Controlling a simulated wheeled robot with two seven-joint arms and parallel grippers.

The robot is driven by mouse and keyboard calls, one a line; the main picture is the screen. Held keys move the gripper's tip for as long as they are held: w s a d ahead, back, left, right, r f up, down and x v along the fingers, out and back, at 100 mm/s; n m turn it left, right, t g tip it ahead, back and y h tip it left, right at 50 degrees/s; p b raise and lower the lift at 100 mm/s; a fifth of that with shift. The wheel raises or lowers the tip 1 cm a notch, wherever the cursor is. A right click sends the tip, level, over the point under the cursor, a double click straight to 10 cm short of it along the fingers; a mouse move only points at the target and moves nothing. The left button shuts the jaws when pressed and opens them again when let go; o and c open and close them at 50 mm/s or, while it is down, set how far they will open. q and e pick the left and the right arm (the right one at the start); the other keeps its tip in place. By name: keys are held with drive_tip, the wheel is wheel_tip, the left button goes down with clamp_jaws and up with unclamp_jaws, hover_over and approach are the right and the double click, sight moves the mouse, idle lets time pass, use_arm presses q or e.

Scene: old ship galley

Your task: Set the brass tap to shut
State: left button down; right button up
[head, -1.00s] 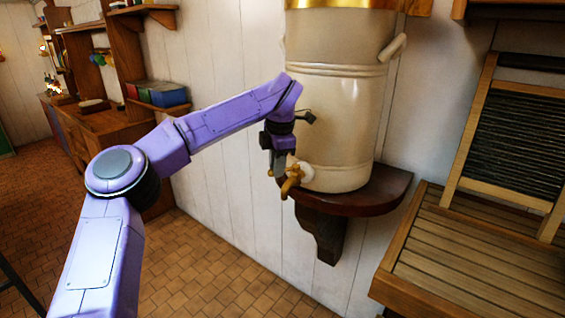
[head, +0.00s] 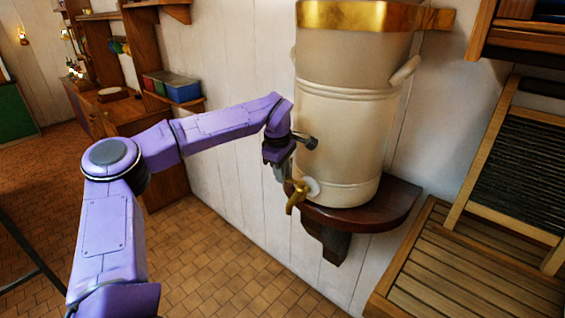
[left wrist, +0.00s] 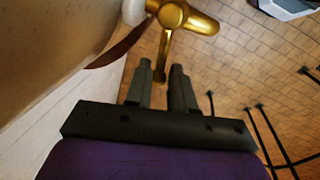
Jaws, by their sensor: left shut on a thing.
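The brass tap (head: 296,196) sticks out low from the front of a cream urn (head: 345,120). Its round body and spout show at the top of the left wrist view (left wrist: 200,22), and a brass lever (left wrist: 163,50) hangs from it toward my fingers. My left gripper (head: 286,180) is at the tap, close to the urn's side. In the left wrist view its fingers (left wrist: 161,78) are shut on the lever's end, which is partly hidden between them. My right gripper is in neither view.
The urn stands on a dark wooden wall shelf (head: 385,212). A slatted wooden board (head: 450,268) and a ribbed washboard (head: 515,160) are at the right. Wooden shelves with boxes (head: 172,87) stand at the left. The tiled floor below is open.

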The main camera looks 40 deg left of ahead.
use_arm(q)
drive_tip(key=shift+w+a+m+p, duration=0.1)
drive_tip(key=shift+w+m+p, duration=0.35)
drive_tip(key=shift+m+p, duration=0.45)
drive_tip(key=c, duration=1.2)
unclamp_jaws()
drive_tip(key=shift+o, duration=0.2)
drive_tip(key=shift+w, duration=0.15)
wheel_tip(320, 180, up, 10)
drive_tip(key=s+b, duration=0.2)
drive_tip(key=shift+r+b, duration=0.15)
drive_tip(key=shift+b, duration=0.2)
